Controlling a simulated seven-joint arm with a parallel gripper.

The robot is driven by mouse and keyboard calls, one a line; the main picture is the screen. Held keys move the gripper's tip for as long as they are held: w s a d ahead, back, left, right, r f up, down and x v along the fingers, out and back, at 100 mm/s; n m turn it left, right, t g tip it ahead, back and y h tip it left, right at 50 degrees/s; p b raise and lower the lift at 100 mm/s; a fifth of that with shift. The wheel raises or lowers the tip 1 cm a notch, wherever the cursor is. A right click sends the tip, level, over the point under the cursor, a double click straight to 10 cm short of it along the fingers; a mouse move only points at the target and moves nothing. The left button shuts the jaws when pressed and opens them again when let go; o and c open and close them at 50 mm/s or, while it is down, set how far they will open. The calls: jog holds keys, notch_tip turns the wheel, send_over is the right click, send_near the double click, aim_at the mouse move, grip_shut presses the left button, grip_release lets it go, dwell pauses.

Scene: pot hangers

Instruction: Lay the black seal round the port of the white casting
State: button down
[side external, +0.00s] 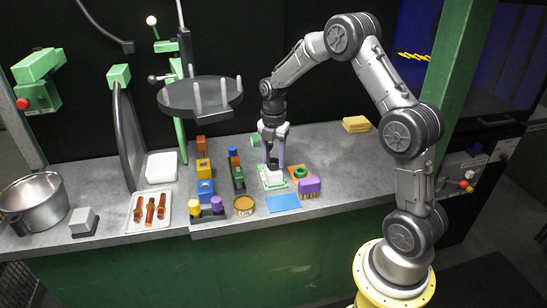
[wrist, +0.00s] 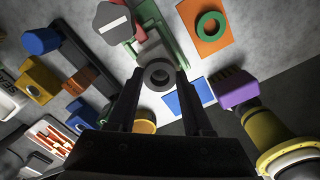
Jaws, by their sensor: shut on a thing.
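The black seal (wrist: 159,74) is a dark ring held between the fingertips of my gripper (wrist: 158,78), which is shut on it. In the side external view my gripper (side external: 274,160) points down just over the white casting (side external: 273,174), with a dark spot between its fingers. The casting is a small pale block on a green mat (side external: 265,186). I cannot tell whether the seal touches the casting. In the wrist view the ring and fingers hide part of what lies below, and the port cannot be made out.
Right of the casting lies an orange mat with a green ring (side external: 301,171), with a purple block (side external: 309,187) close by. A blue mat (side external: 284,204) and a round tin (side external: 243,207) lie in front. Coloured blocks (side external: 237,173) stand left. A dark round shelf (side external: 200,95) hangs to the upper left.

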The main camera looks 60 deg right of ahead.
jog(key=shift+f, duration=0.5)
jog(key=shift+c, duration=1.6)
grip_release()
jog(key=shift+r, duration=0.15)
jog(key=s+a+r+m+t, duration=0.1)
jog(key=a+r, duration=0.1)
jog(key=r, duration=0.6)
jog(key=s+a+r+m, duration=0.2)
jog(key=r, duration=0.7)
jog(key=s+a+r+m+t, duration=0.2)
jog(key=s+a+r+m, duration=0.25)
jog(key=s+a, duration=0.25)
jog(key=s+a+f+m+t, duration=0.1)
jog(key=s+a+m, duration=0.2)
jog(key=s+m, duration=0.3)
jog(key=s+a+f+m+t, duration=0.1)
jog(key=s+a+f+m, duration=0.1)
jog(key=s+m, duration=0.4)
jog(key=s+a, duration=0.1)
jog(key=s, duration=0.1)
jog(key=shift+s+a+t, duration=0.3)
jog(key=shift+a, duration=0.05)
